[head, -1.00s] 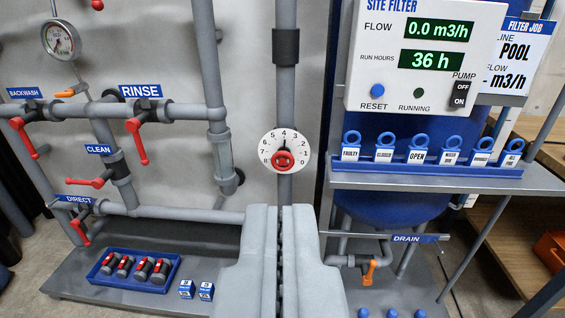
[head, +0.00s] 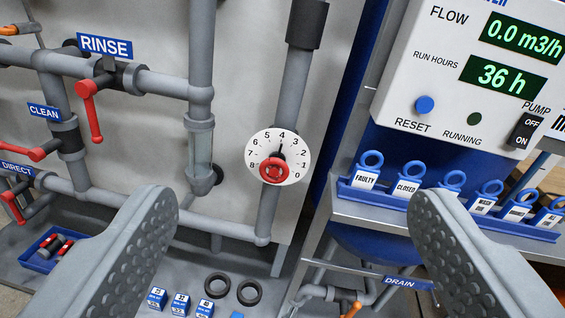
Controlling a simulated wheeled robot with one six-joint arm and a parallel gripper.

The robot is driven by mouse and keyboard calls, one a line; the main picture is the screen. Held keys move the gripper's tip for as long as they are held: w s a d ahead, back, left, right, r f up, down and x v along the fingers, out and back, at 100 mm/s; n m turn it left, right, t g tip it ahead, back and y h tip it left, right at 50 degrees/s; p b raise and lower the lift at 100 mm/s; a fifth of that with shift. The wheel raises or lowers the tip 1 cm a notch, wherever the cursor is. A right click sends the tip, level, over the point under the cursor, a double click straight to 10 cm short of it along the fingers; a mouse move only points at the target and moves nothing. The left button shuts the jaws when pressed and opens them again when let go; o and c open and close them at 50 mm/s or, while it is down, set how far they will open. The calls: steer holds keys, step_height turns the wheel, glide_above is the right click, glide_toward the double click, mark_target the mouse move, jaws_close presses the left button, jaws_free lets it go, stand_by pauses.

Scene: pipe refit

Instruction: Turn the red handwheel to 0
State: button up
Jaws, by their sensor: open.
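The red handwheel (head: 274,170) sits low on a round white dial (head: 262,147) mounted on a grey vertical pipe. The dial carries numbers from 0 at the lower right round to 8 at the lower left. A small black pointer above the wheel points up at about 4. My gripper (head: 295,205) is open and empty, with its two padded fingers wide apart at the lower left and lower right. The handwheel lies between and beyond the fingertips in the picture, not touched by them.
A control box (head: 445,75) reads flow 0.0 m3/h and 36 h. Below it, a blue rack (head: 400,200) holds several tags on a shelf edge at the right. Red-handled valves (head: 90,110) stand left. Small blue boxes (head: 181,304) and black rings (head: 249,292) lie below.

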steer(key=w+f+n, duration=0.2)
steer(key=w+f, duration=1)
steer(key=w, duration=0.2)
steer(key=n+h, duration=0.2)
glide_toward(273, 172)
steer(key=w, duration=0.7)
steer(key=w+d, duration=0.1)
steer(key=w, duration=0.2)
steer(key=shift+w+d+f, duration=0.1)
steer(key=shift+w+f, duration=0.15)
steer(key=shift+w, duration=0.05)
steer(key=c, duration=1)
steer(key=shift+o, duration=0.2)
